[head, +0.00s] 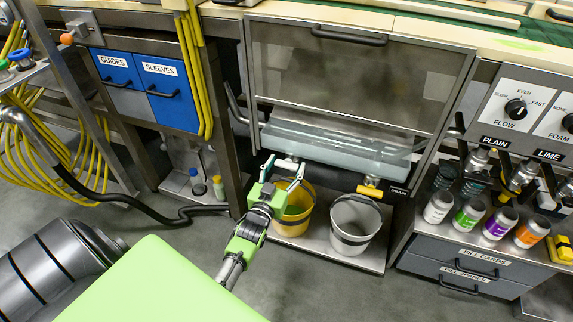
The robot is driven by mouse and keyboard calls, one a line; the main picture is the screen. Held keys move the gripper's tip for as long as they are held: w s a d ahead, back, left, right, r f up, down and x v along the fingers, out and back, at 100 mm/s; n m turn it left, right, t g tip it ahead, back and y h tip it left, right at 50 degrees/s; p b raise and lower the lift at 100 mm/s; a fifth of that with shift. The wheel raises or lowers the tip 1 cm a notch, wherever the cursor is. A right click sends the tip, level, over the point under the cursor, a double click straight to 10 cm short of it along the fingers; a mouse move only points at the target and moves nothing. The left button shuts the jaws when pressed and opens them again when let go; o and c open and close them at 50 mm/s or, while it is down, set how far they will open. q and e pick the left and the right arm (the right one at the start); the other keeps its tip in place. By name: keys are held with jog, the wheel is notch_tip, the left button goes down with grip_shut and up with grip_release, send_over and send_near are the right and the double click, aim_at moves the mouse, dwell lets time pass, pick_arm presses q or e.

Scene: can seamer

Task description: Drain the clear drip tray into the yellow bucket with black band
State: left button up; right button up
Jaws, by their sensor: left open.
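The clear drip tray (335,152) is a wide, pale see-through tray under the front panel of the machine. The yellow bucket (291,228) stands on a low metal shelf below the tray's left part. My left gripper partly covers it, and I cannot make out its band clearly. My left gripper (285,168) is open, its fingers pointing up just below the tray's left end, in front of and above the yellow bucket. A dark pipe (335,177) runs under the tray to a yellow handle (369,191) beside a DRAIN label (398,191). My right gripper is out of view.
A grey bucket with a dark band (354,224) stands right of the yellow one on the low shelf (335,255). A dark hose (120,203) lies on the floor at left. Cabinet drawers (465,270) and bottles (470,215) stand at right.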

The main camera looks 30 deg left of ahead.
pick_arm(q)
jog(key=v, duration=1.1)
